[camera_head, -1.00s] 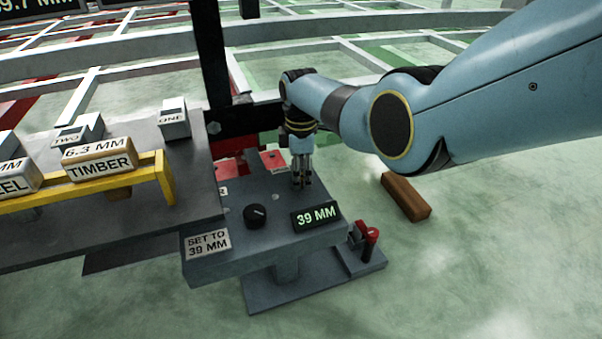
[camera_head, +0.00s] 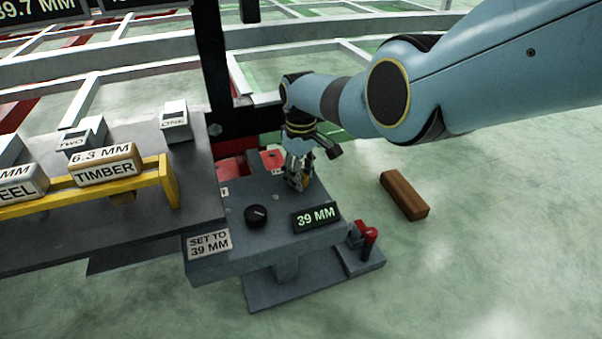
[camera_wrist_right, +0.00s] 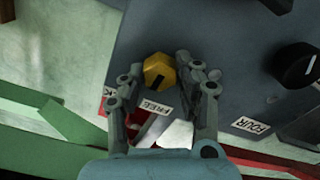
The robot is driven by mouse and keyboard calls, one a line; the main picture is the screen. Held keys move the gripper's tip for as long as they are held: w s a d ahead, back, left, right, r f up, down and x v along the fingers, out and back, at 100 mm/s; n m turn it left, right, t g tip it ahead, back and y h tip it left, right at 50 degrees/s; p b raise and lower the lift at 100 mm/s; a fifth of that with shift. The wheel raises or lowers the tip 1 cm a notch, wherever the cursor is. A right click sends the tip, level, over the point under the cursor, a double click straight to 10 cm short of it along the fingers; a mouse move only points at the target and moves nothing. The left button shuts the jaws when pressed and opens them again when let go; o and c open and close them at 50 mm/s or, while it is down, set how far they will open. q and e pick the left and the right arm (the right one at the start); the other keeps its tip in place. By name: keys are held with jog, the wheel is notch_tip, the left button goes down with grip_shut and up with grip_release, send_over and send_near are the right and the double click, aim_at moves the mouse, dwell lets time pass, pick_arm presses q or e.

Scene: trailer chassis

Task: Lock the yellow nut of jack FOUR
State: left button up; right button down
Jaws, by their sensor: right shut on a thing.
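The yellow nut (camera_wrist_right: 159,70) sits on the grey jack top and has a dark mark that points toward the FREE label (camera_wrist_right: 155,107). The FOUR label (camera_wrist_right: 250,125) is to the right of it. My right gripper (camera_wrist_right: 162,70) has its fingers on either side of the nut, shut on it. In the head view my right gripper (camera_head: 299,182) is down on the jack top (camera_head: 235,200), and a bit of the nut (camera_head: 307,184) shows by its fingertips. Another label is mostly hidden behind a finger in the wrist view. My left gripper is not in view.
A black knob (camera_head: 256,215) and a 39 MM display (camera_head: 316,217) stand just in front of the gripper. A red lever (camera_head: 369,238) is at the lower right. A brown block (camera_head: 404,195) lies on the floor. A yellow rail (camera_head: 168,180) is at the left.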

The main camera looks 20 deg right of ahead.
jog(key=m, duration=0.5)
jog(key=shift+m, duration=1.6)
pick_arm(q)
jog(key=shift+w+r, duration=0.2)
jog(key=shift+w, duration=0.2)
pick_arm(e)
jog(key=shift+m, duration=0.3)
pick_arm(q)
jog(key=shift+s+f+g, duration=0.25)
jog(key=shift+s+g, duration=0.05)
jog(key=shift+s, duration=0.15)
pick_arm(e)
jog(key=c, duration=1)
grip_release()
jog(key=shift+o, duration=0.3)
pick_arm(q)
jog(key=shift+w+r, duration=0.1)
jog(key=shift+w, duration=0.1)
pick_arm(e)
notch_tip(320, 180, up, 12)
